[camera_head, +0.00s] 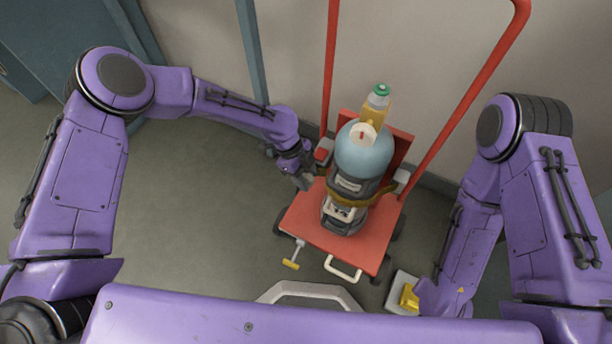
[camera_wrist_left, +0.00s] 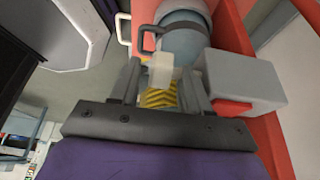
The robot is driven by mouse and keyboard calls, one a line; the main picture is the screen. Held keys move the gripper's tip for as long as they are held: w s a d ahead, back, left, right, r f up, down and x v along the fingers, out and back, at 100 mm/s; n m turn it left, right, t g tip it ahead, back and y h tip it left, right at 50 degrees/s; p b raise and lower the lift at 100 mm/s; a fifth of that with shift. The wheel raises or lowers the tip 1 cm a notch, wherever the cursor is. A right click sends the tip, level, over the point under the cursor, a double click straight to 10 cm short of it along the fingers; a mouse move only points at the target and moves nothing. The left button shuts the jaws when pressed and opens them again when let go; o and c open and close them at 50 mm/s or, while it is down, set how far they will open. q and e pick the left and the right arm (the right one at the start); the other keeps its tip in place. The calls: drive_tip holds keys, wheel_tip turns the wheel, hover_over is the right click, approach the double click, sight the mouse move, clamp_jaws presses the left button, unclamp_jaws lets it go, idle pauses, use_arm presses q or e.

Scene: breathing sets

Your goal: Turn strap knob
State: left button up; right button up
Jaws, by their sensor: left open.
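A pale strap knob (camera_wrist_left: 162,70) shows in the left wrist view, between the two fingers of my left gripper (camera_head: 306,181). The gripper is open, with a finger on each side of the knob; I cannot tell whether either touches it. A yellow-and-black striped piece (camera_wrist_left: 160,96) lies behind the knob, between the fingers. The blue-grey cylinder (camera_head: 362,152) stands upright on the red trolley (camera_head: 303,222), with a brownish strap (camera_head: 381,190) around its lower part. My left gripper is at the cylinder's left side. My right gripper does not show.
A grey block (camera_wrist_left: 247,80) stands close beside the right finger in the left wrist view. Tall red handle rails (camera_head: 476,90) rise behind the trolley. A yellow-handled piece (camera_head: 291,264) and a pale loop handle (camera_head: 343,270) stick out in front. Floor at left is clear.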

sight(312, 180)
use_arm(q)
drive_tip(key=shift+f, duration=0.1)
drive_tip(key=shift+c, duration=0.3)
clamp_jaws()
drive_tip(key=shift+s+d+r+t+y+p, duration=0.15)
drive_tip(key=shift+r+t+y+p, duration=0.15)
drive_tip(key=shift+y+p, duration=0.55)
drive_tip(key=shift+d+f+t+y+p, duration=0.1)
drive_tip(key=shift+d+t+y+p, duration=0.1)
drive_tip(key=shift+t+y+p, duration=0.35)
drive_tip(key=shift+f+t+y, duration=0.2)
drive_tip(key=shift+t+y, duration=0.05)
drive_tip(key=shift+y, duration=0.95)
drive_tip(key=shift+s, duration=0.1)
drive_tip(key=shift+o, duration=0.3)
unclamp_jaws()
wheel_tip(312, 180, up, 10)
drive_tip(key=d+p, duration=0.1)
drive_tip(key=p, duration=0.1)
drive_tip(key=shift+s+r, duration=0.2)
drive_tip(key=shift+r, duration=0.05)
